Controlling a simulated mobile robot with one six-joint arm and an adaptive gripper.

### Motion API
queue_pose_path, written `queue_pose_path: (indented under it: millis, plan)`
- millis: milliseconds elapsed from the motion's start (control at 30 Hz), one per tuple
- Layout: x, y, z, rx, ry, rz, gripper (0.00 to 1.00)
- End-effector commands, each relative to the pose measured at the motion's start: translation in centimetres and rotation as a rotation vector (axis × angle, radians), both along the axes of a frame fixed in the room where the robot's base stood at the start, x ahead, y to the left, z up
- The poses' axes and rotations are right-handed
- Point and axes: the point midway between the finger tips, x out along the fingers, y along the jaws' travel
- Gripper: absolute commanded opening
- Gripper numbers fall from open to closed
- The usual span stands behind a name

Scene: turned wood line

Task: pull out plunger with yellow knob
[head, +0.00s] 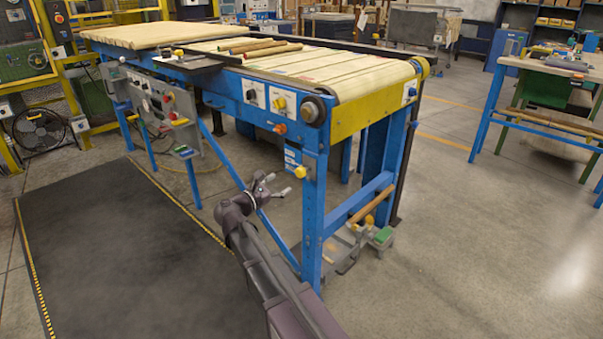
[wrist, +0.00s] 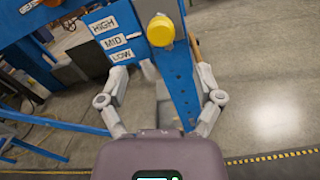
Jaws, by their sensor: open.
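The yellow knob (head: 301,172) of the plunger sticks out from the blue front leg of the conveyor (head: 312,215). In the wrist view the yellow knob (wrist: 160,31) is at the top centre, beside white HIGH, MID and LOW labels (wrist: 117,41). My gripper (head: 279,184) is open and empty, a little left of and below the knob in the head view. In the wrist view its fingers (wrist: 161,76) are spread, with the knob beyond and between their lines, apart from both. The plunger's shaft is hidden behind the knob.
A yellow rotary knob (head: 279,103) and an orange knob (head: 280,128) sit higher on the conveyor's side. A control panel (head: 165,105) stands to the left. A wooden bar (head: 371,205) and a pedal-like part (head: 381,236) are low at right. The dark mat (head: 110,250) is clear.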

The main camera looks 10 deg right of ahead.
Motion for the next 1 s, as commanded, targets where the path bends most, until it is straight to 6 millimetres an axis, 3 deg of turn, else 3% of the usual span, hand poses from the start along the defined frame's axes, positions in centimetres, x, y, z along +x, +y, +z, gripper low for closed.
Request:
queue_pose_path:
  millis: [533, 1000]
  plan:
    - [4.5, -6.1, 0.0, 0.0, 0.0, -0.001, 0.84]
    - [5.3, -7.3, 0.0, 0.0, 0.0, 0.001, 0.84]
